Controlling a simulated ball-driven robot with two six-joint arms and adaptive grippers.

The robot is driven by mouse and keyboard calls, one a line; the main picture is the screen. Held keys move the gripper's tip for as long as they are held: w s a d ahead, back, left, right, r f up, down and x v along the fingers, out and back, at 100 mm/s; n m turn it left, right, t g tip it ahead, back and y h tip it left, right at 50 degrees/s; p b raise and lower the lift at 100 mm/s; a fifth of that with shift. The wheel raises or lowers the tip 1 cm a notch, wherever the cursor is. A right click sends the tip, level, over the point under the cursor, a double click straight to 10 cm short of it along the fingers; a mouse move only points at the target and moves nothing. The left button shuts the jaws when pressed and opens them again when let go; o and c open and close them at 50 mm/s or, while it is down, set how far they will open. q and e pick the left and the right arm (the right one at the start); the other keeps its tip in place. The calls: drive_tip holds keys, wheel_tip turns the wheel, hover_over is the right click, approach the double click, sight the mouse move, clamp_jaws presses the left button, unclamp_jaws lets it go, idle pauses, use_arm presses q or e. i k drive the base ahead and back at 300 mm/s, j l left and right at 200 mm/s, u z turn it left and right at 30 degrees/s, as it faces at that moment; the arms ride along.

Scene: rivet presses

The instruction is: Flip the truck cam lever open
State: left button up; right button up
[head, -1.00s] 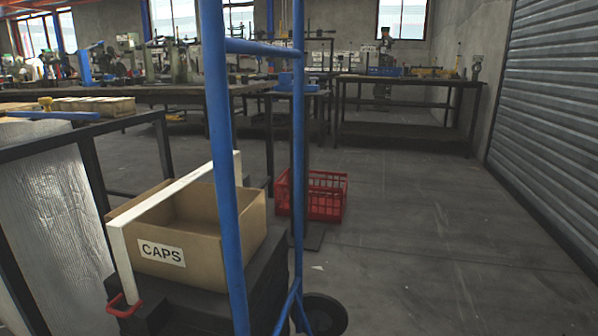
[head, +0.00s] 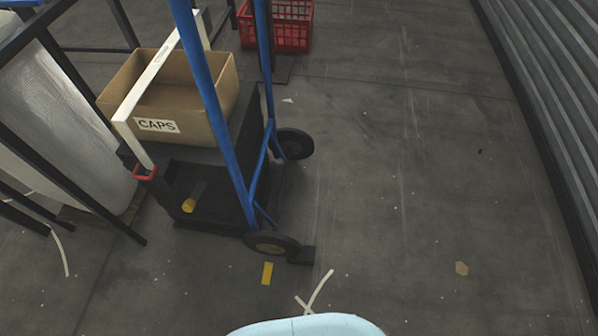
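The hand truck (head: 211,90) has a blue tube frame and dark wheels and stands left of centre in the head view. A cardboard box marked CAPS (head: 190,96) sits on a dark block against it. A white bar (head: 159,74) runs over the box, with a red handle (head: 145,173) at its near lower end; this may be the cam lever, but I cannot tell for sure. A yellow-tipped dark piece (head: 189,205) shows low on the truck's near side. Neither of my grippers is in view.
A table frame and a wrapped roll (head: 64,125) stand close on the truck's left. A red crate (head: 275,24) is behind it. Scraps and a yellow strip (head: 267,273) lie on the floor. The floor to the right is mostly clear up to the ribbed shutter (head: 545,110).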

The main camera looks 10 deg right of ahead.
sight(189, 204)
drive_tip(key=k+j, duration=0.15)
drive_tip(key=k, duration=0.45)
drive_tip(key=k+j, duration=0.15)
drive_tip(key=k, duration=0.5)
drive_tip(key=k+j, duration=0.15)
drive_tip(key=k, duration=0.45)
